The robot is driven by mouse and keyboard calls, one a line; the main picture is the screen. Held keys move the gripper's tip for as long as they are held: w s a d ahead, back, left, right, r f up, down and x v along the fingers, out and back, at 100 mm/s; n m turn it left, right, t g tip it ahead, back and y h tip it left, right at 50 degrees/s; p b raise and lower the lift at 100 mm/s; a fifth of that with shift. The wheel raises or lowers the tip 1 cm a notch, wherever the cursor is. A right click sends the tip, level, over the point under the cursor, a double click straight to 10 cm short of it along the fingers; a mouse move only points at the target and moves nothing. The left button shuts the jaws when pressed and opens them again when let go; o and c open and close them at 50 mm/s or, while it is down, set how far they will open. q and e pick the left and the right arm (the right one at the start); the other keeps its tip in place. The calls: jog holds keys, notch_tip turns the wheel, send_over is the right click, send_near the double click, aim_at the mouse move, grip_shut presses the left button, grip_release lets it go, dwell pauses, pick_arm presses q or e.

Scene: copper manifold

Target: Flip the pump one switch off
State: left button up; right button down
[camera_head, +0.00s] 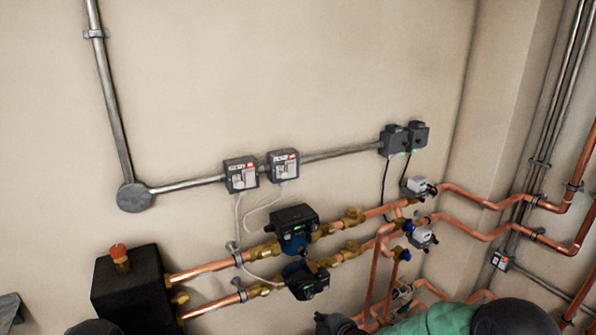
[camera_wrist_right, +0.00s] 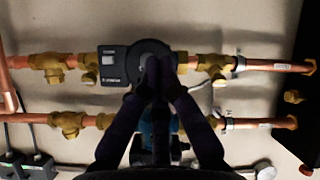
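Two grey switch boxes with pale switches and red labels sit side by side on the wall conduit in the head view: a left one (camera_head: 241,175) and a right one (camera_head: 284,165). Their labels and switch positions are too small to read. Below are two dark pumps, an upper one (camera_head: 295,222) and a lower one (camera_head: 305,280). My right gripper (camera_head: 328,322) is at the bottom of the head view, below the boxes. In the right wrist view its fingertips (camera_wrist_right: 158,64) meet, empty, before a pump head (camera_wrist_right: 135,62). My left gripper cannot be made out.
Copper pipes (camera_head: 205,269) with brass valves run across the wall below the boxes. A black box (camera_head: 130,290) with a red-capped fitting is at left. Two dark boxes (camera_head: 403,138) hang further right, with cables below.

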pick_arm(q)
notch_tip(320, 180, up, 7)
jog(key=p, duration=0.6)
jog(key=shift+r, duration=0.15)
pick_arm(e)
jog(key=w+r+n+t+y, duration=0.1)
jog(key=r+n, duration=0.4)
jog(key=r, duration=1.4)
jog(key=w+r+n+t+y, duration=0.2)
jog(key=r+n+t, duration=0.3)
jog(key=r, duration=1.5)
jog(key=shift+w+d+n+t, duration=0.25)
jog(key=shift+w+n, duration=0.2)
jog(key=shift+n, duration=0.25)
pick_arm(q)
jog(key=shift+r, duration=0.1)
